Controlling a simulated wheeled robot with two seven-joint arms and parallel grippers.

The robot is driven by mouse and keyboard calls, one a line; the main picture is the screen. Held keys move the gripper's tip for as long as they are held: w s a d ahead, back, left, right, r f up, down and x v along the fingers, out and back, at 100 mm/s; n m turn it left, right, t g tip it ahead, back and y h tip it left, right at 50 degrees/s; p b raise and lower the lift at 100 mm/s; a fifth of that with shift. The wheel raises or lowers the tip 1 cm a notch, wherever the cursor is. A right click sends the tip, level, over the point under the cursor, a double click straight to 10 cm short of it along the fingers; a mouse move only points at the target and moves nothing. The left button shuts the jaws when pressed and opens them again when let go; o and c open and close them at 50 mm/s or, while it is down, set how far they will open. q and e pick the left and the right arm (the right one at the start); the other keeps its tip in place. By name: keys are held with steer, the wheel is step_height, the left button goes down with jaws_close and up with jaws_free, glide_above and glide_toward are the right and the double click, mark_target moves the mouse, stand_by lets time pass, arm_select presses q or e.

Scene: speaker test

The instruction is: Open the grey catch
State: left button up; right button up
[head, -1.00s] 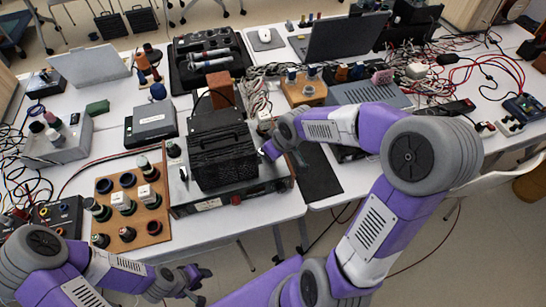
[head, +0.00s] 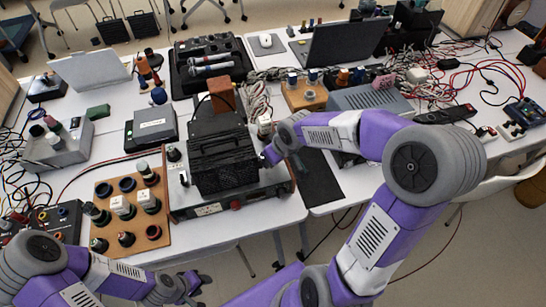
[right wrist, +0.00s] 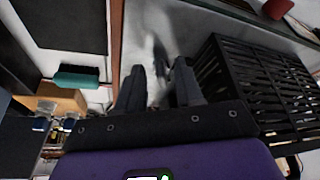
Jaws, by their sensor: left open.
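A black ribbed box (head: 222,162) stands on a flat grey unit with a dark front (head: 235,203) near the table's front edge. It also shows at the right of the right wrist view (right wrist: 262,85). I cannot clearly pick out the grey catch. My right gripper (head: 266,157) is close to the box's right side; I cannot tell if it touches. In the right wrist view its two fingers (right wrist: 158,78) are apart, with nothing clearly held, over a pale surface with a dark shadow. My left gripper (head: 198,287) is open and empty, low, in front of the table edge.
A wooden board with several round pieces (head: 104,233) lies left of the grey unit. An orange-brown block (head: 222,95) is behind the black box. A grey device (head: 370,102) stands to the right, behind my right arm. Cables and a laptop (head: 345,42) fill the back.

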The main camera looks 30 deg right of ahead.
steer(key=p+v, duration=0.3)
steer(key=v, duration=0.4)
steer(key=shift+r, duration=0.25)
steer(key=shift+s+f, duration=0.1)
steer(key=shift+s, duration=0.1)
